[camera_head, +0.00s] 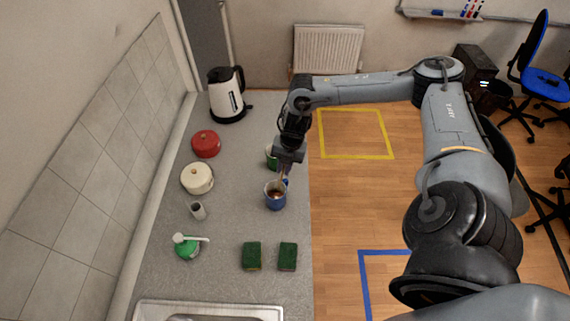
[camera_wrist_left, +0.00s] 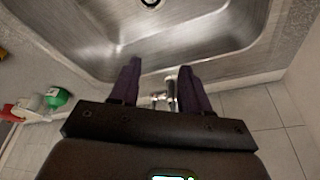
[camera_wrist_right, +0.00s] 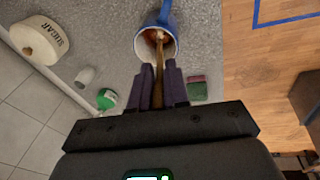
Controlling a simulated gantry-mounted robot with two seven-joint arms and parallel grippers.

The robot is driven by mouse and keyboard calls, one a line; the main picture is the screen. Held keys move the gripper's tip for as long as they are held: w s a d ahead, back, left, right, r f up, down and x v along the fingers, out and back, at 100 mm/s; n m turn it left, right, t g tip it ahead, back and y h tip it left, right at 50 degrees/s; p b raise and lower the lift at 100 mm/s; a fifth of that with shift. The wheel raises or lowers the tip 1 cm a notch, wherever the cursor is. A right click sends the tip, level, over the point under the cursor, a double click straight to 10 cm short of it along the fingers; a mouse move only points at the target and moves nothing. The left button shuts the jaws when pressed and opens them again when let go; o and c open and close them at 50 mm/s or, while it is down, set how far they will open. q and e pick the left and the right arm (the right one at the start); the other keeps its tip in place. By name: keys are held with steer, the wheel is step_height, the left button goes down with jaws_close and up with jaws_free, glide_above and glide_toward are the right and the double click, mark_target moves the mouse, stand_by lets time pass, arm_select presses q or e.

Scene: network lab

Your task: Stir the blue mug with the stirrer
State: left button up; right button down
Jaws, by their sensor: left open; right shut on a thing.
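The blue mug (camera_head: 274,203) stands on the grey counter near its right edge. In the right wrist view the mug (camera_wrist_right: 147,42) shows its pale inside and its handle on the far side. My right gripper (camera_head: 285,174) is just above the mug. In its wrist view the right gripper (camera_wrist_right: 159,76) is shut on the brown stirrer (camera_wrist_right: 159,58), whose far end reaches inside the mug's mouth. My left gripper (camera_wrist_left: 160,67) is open and empty, with the steel sink (camera_wrist_left: 205,35) in its view. It does not show in the head view.
Two green sponges (camera_head: 251,256) (camera_head: 288,256) lie in front.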

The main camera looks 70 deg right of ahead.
steer(key=shift+w+a+f+b, duration=0.15)
steer(key=shift+f+b, duration=0.4)
steer(key=shift+f, duration=0.6)
steer(key=shift+w+a+f+b, duration=0.15)
steer(key=shift+f+b, duration=0.4)
steer(key=shift+f, duration=0.55)
steer(key=shift+w+a+f+b, duration=0.15)
steer(key=shift+f+b, duration=0.4)
steer(key=shift+f, duration=0.6)
steer(key=shift+a, duration=0.1)
steer(key=shift+s, duration=0.1)
